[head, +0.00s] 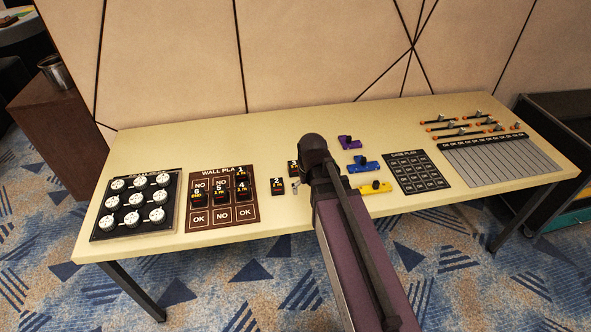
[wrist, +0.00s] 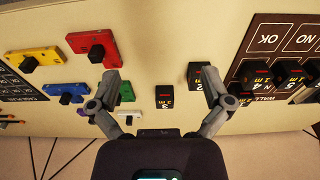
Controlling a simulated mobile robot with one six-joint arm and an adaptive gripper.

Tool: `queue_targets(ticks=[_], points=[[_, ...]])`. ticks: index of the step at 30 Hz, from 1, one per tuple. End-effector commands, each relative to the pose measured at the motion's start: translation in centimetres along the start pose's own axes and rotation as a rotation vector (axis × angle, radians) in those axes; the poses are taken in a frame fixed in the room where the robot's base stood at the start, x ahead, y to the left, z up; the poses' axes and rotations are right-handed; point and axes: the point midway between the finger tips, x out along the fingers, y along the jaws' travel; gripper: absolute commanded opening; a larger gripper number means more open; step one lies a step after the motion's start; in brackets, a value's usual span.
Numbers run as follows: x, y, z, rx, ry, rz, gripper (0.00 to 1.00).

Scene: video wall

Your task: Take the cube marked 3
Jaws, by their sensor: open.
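The cube marked 3 (wrist: 164,99) is a small black block with a red bar and a yellow 3, standing on the table in the wrist view. My gripper (wrist: 159,78) is open, and the cube shows between its fingers, apart from both. The height between the fingers and the cube is hard to judge. In the head view, a black cube (head: 292,167) beside my arm is partly hidden and its number is not clear. The cube marked 2 (wrist: 196,72) stands close by, partly behind the right finger; it also shows in the head view (head: 277,186).
The wall plan board (head: 220,214) carries several black cubes. A tray of white round parts (head: 130,201) lies left. Purple (head: 349,142), blue (head: 363,164) and yellow (head: 375,188) blocks stand right of my arm. In the wrist view, a green block (wrist: 127,92) is beside the left finger.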

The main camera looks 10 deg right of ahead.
Motion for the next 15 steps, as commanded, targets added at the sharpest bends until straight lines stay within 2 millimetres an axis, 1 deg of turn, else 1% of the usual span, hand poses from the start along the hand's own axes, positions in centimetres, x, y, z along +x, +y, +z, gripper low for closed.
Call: queue_targets(ticks=[1, 2, 3, 5, 6, 9, 12, 15], points=[[0.5, 0.0, -3.0, 0.002, 0.032, 0.001, 1.00], [0.6, 0.0, -4.4, 0.004, 0.054, 0.002, 1.00], [0.8, 0.0, -6.3, 0.007, 0.085, 0.002, 1.00], [1.1, 0.0, -9.1, 0.011, 0.130, 0.003, 1.00], [1.2, 0.0, -10.9, 0.014, 0.159, 0.003, 1.00], [1.4, 0.0, -14.5, 0.020, 0.222, 0.004, 1.00], [1.5, 0.0, -16.8, 0.024, 0.265, 0.004, 1.00], [1.5, 0.0, -17.7, 0.026, 0.286, 0.004, 1.00]])
